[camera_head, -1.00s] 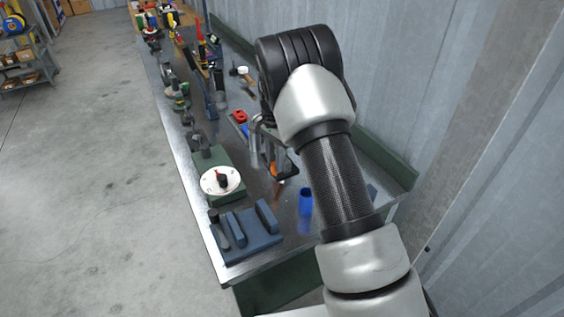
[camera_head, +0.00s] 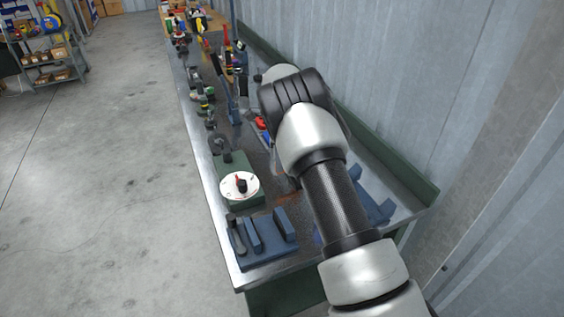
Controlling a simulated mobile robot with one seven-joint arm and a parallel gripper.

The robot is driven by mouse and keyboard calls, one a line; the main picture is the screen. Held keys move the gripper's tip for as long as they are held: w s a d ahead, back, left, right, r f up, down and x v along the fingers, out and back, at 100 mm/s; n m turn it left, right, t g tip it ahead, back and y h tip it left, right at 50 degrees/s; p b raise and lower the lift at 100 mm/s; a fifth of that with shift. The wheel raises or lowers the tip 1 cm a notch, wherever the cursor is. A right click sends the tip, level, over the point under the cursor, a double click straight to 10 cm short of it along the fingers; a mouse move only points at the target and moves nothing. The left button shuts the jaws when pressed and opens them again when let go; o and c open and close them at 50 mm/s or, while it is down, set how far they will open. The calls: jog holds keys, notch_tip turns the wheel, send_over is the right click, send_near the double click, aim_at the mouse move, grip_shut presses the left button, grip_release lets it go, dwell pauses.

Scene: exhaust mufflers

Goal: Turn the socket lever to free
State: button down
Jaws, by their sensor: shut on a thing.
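A round white dial (camera_head: 240,186) with a dark knob and a red mark sits on a green box (camera_head: 243,204) near the bench's left edge. A blue fixture block (camera_head: 264,241) with raised ridges is at the bench's near end, and a dark grey handle-like piece (camera_head: 237,244) stands at its left side. I cannot tell which part is the socket lever. My arm covers the middle of the bench, and my gripper is hidden behind it. What it holds does not show. A small grey shape left of my forearm is too unclear to name.
The long metal bench (camera_head: 222,259) runs away from me along a corrugated wall. Several tools line its far part. A second blue piece (camera_head: 372,200) lies right of my arm. Concrete floor is clear on the left, with a shelf (camera_head: 50,68) at the far left.

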jog(key=shift+w+a+r+m, duration=0.1)
jog(key=shift+w+m, duration=0.1)
jog(key=shift+m, duration=0.1)
jog(key=c, duration=1.5)
grip_release()
jog(key=shift+c, duration=0.2)
notch_tip(320, 180, up, 17)
jog(key=shift+r, duration=0.2)
